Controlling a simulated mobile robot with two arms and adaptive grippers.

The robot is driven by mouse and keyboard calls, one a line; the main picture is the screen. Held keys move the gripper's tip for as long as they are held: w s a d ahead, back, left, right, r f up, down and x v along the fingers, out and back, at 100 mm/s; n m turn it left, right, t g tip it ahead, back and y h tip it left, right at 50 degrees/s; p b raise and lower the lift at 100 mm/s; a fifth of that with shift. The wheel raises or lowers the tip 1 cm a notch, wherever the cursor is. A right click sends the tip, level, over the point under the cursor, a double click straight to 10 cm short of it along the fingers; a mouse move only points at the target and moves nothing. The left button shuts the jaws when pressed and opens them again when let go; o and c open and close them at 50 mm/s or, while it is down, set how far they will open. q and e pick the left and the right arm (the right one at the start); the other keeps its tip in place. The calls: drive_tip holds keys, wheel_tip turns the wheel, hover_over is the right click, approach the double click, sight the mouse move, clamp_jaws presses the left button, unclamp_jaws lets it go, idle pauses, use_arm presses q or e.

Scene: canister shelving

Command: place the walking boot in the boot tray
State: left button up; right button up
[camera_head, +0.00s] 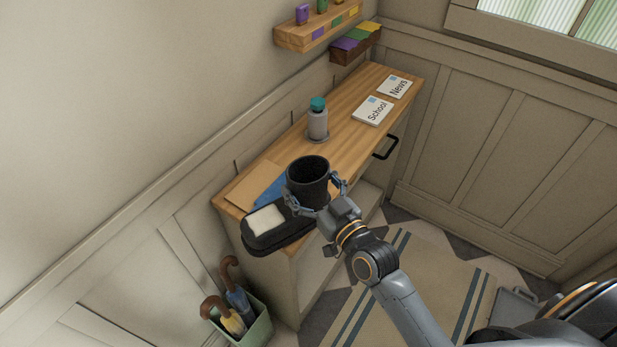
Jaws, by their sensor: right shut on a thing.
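The walking boot (308,185) is black, with an open round shaft and a foot part with a white patch pointing to the lower left. My right gripper (316,199) is shut around the shaft, one finger on each side. The boot is upright over the near end of the wooden counter, its foot reaching past the edge; I cannot tell whether it touches the counter. A grey tray (514,304), likely the boot tray, lies on the floor at the lower right, partly hidden by my own body. My left gripper is out of view.
On the counter (351,137) are a grey bottle with a teal cap (318,120), School (373,110) and News (394,87) cards, and a blue item (269,194). An umbrella bin (250,325) stands below left. A striped rug (425,285) covers open floor.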

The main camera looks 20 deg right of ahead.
drive_tip(key=shift+r, duration=0.15)
drive_tip(key=o, duration=1.6)
drive_tip(key=shift+f, duration=0.2)
drive_tip(key=shift+s, duration=0.1)
drive_tip(key=shift+r, duration=0.15)
drive_tip(key=shift+s, duration=0.25)
drive_tip(key=shift+b+v, duration=1.35)
drive_tip(key=shift+v, duration=4.35)
drive_tip(key=shift+d, duration=0.1)
